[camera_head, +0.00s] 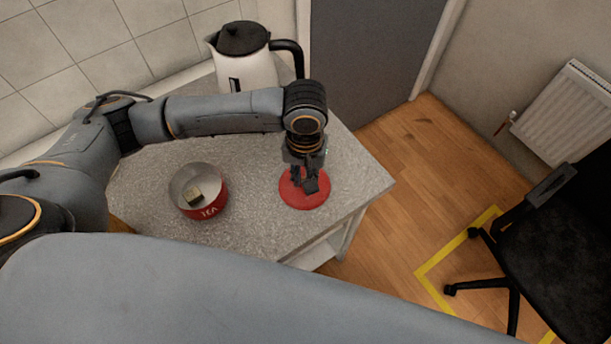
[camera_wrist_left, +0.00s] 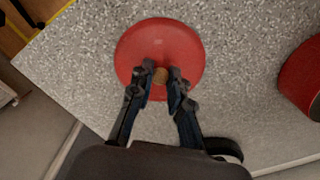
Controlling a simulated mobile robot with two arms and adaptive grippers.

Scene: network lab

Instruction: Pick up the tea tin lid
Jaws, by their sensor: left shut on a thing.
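The tea tin lid (camera_head: 316,196) is a flat red disc lying on the grey speckled counter, near its right edge in the head view. In the left wrist view the lid (camera_wrist_left: 190,50) shows a small tan knob (camera_wrist_left: 159,88) at its middle. My left gripper (camera_head: 305,186) points down over the lid, and its fingers (camera_wrist_left: 159,84) are shut on the knob. In the left wrist view the tin (camera_wrist_left: 304,75) is at the right edge. My right gripper is not in view.
A white and black kettle (camera_head: 258,70) stands at the back of the counter (camera_head: 250,165) by the tiled wall. A black office chair (camera_head: 560,240) and a radiator (camera_head: 570,110) are at the right. The counter between tin and lid is clear.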

